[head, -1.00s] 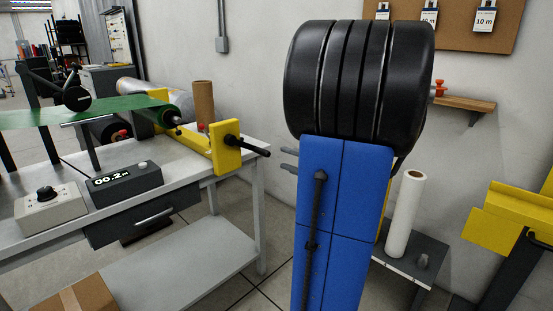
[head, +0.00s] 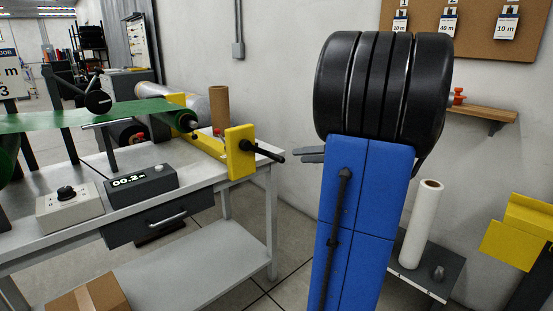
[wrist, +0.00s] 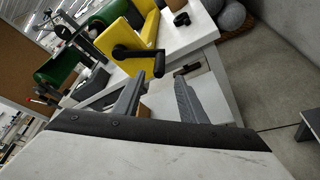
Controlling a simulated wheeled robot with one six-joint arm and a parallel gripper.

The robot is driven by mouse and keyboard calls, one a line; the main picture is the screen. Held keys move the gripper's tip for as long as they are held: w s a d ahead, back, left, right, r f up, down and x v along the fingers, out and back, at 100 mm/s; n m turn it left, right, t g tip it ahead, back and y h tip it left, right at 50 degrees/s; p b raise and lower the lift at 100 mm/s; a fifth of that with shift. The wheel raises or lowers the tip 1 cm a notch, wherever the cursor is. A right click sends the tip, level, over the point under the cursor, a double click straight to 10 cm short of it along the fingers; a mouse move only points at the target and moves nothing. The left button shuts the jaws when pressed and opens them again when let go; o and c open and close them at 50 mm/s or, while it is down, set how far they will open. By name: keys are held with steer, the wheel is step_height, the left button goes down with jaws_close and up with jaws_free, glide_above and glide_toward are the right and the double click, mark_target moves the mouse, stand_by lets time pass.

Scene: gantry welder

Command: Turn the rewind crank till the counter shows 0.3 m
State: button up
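The rewind crank (head: 264,152) is a black arm and handle on a yellow bracket (head: 240,153) at the right end of the bench. Its handle points right. The dark grey counter box (head: 142,186) on the bench shows 00.2 m. My gripper (head: 304,155) is just right of the handle's end in the head view, partly hidden by my arm. In the wrist view my gripper (wrist: 155,85) has its two grey fingers apart with nothing between them. The crank (wrist: 142,58) is beyond the fingertips there, not touched as far as I can see.
A green web runs to a green roll (head: 158,112) behind the bracket. A control box with a black knob (head: 68,198) stands left of the counter. A white roll (head: 421,222) stands on a low grey stand at right. The bench edge (head: 250,180) lies below the crank.

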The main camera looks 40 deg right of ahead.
mark_target(276, 157)
steer(key=x, duration=1.2)
jaws_close()
